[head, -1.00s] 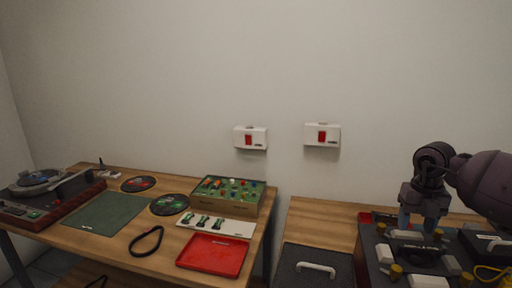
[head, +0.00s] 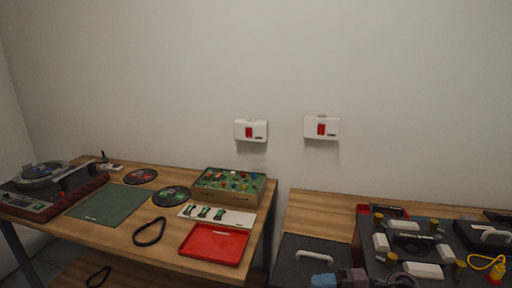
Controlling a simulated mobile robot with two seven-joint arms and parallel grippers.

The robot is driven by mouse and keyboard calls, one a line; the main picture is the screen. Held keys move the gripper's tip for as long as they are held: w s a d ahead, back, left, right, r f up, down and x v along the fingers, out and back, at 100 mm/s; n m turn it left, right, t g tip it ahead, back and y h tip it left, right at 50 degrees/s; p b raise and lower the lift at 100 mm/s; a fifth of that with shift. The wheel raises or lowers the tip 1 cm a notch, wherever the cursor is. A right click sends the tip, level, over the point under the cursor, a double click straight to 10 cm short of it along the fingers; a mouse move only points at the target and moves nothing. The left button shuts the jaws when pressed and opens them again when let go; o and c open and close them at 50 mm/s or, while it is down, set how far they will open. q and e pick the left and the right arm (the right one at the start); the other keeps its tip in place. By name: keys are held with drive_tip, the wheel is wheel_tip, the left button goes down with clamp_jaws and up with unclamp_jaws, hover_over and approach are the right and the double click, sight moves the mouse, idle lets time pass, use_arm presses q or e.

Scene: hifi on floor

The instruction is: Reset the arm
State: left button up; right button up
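My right gripper (head: 323,281) shows only in part at the bottom edge of the head view, with a bluish finger part and purple-grey links beside it. It is in front of the dark case with a white handle (head: 314,257). Its fingertips are cut off or too unclear to tell open from shut, and nothing is seen held. My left arm and gripper are out of view. A turntable (head: 50,196) with a dark tonearm sits at the far left of the wooden table (head: 120,244).
The table holds a green mat (head: 110,204), two records (head: 172,196), a black belt (head: 149,232), a box of colored parts (head: 229,186) and a red tray (head: 214,243). An amplifier-like dark unit (head: 440,266) stands at right. Two switch boxes (head: 251,130) hang on the wall.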

drive_tip(key=s+d+f+m+t+h, duration=0.4)
drive_tip(key=s+d+f+m+h, duration=0.2)
drive_tip(key=m, duration=0.8)
drive_tip(key=s+d+f+m+t+h, duration=0.4)
drive_tip(key=s+d+f+m+h, duration=0.3)
drive_tip(key=s+f+m+h, duration=0.3)
drive_tip(key=s+f+m, duration=0.3)
drive_tip(key=s+m, duration=0.1)
drive_tip(key=m, duration=0.1)
drive_tip(key=shift+f, duration=0.3)
drive_tip(key=shift+d, duration=0.1)
drive_tip(key=shift+c, duration=1)
drive_tip(key=shift+t, duration=0.3)
